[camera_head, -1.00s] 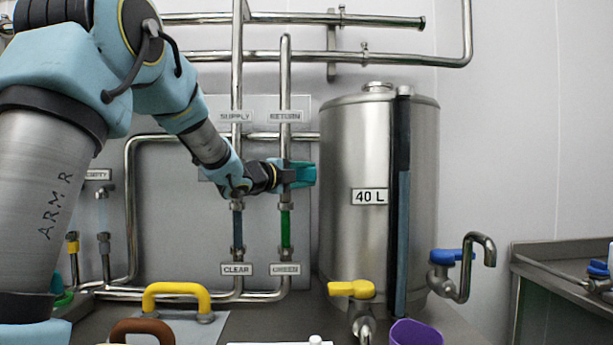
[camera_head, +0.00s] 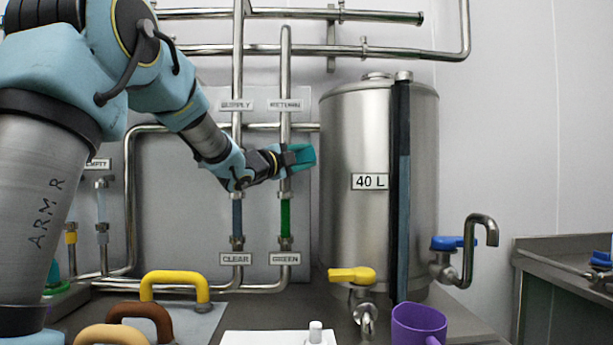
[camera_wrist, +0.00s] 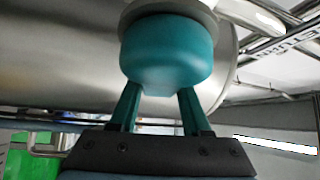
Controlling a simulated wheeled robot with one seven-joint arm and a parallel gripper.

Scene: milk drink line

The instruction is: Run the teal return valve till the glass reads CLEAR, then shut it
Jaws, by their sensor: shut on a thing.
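The teal return valve handle (camera_head: 303,156) is on the RETURN pipe, right of centre in the head view. My gripper (camera_head: 286,161) is shut on it. In the wrist view, the teal handle (camera_wrist: 167,55) fills the upper middle, between my two fingers (camera_wrist: 160,98). The handle looks slightly tilted; the valve body is mostly hidden behind my gripper. The return glass (camera_head: 285,217) below is green, and the plate (camera_head: 285,259) under it reads GREEN.
The supply glass (camera_head: 237,218) is dark, over a plate reading CLEAR. A 40 L steel tank (camera_head: 352,230) stands close right of my gripper. Below are a yellow tap (camera_head: 352,275), a purple cup (camera_head: 418,322), a white block (camera_head: 265,337) and a yellow handle (camera_head: 175,278).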

